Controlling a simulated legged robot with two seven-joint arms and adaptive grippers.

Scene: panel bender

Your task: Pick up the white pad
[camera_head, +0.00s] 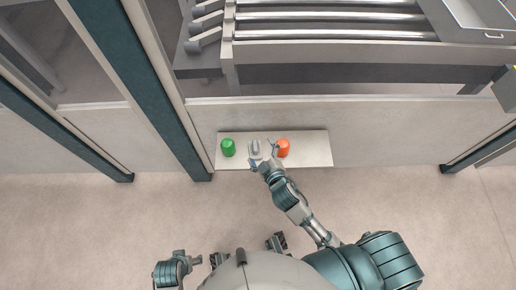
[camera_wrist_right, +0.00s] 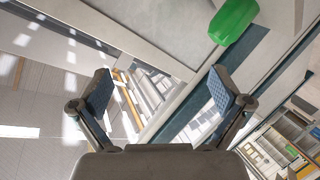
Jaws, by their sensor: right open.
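A small whitish-grey piece (camera_head: 255,148), which seems to be the white pad, stands on a pale shelf (camera_head: 316,150) between a green pad (camera_head: 228,147) and an orange-red pad (camera_head: 283,148) in the head view. My right gripper (camera_head: 264,155) is open at the shelf's front edge, its fingers close to the whitish piece. I cannot tell whether they touch it. In the wrist view my right gripper (camera_wrist_right: 157,90) has its fingers spread with nothing gripped, and the green pad (camera_wrist_right: 234,21) is above the right finger.
A pale panel wall rises behind the shelf. A roller table (camera_head: 330,45) stands behind it. Dark teal posts (camera_head: 150,90) are at the left, with another post (camera_head: 480,148) at the right. The floor (camera_head: 420,215) in front is clear.

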